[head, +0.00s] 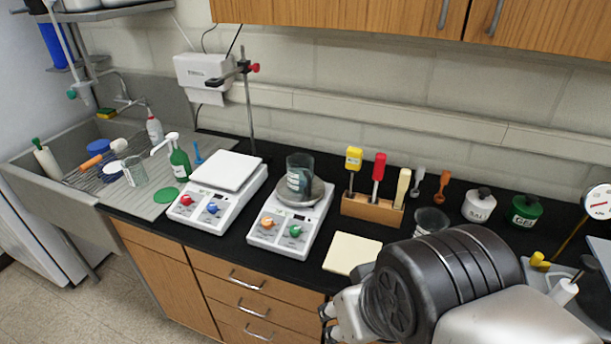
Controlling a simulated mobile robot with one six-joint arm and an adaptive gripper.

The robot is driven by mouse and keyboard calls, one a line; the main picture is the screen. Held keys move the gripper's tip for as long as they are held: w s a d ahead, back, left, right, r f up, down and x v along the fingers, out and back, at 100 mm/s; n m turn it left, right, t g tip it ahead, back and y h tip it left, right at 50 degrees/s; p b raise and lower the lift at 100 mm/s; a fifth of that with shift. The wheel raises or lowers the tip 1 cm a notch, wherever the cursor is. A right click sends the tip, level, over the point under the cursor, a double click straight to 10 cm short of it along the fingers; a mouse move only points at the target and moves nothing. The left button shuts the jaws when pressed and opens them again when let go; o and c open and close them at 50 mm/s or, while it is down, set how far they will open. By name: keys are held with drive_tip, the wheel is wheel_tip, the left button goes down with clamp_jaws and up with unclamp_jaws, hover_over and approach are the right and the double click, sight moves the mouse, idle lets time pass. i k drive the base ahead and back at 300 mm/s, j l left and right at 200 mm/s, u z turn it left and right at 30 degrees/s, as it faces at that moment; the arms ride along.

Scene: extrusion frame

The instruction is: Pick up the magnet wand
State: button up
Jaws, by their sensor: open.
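A wooden rack (371,209) on the black counter holds three upright tools side by side. They are a yellow-handled tool (354,158) with a label, a red-handled tool (378,166) and a cream flat-handled tool (402,187). I cannot tell for sure which one is the magnet wand. My gripper (327,323) is at the bottom edge, in front of the counter and below the rack, apart from the tools. It is open with nothing seen in it. My wrist hides part of it and some of the counter at the right.
Two balances (217,199) stand left of the rack, the right one bearing a beaker (299,175). A cream pad (352,253) lies in front. A glass beaker (431,221), a white jar (479,206) and a green jar (525,210) stand right. Cabinets (400,17) hang above.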

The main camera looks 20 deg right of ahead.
sight(379, 165)
drive_tip(key=i+j+z, duration=0.45)
drive_tip(key=j+z, duration=0.2)
drive_tip(key=i+j+z, duration=0.15)
drive_tip(key=j+z, duration=0.15)
drive_tip(key=i+j+z, duration=0.1)
drive_tip(key=j+z, duration=0.2)
drive_tip(key=j, duration=0.25)
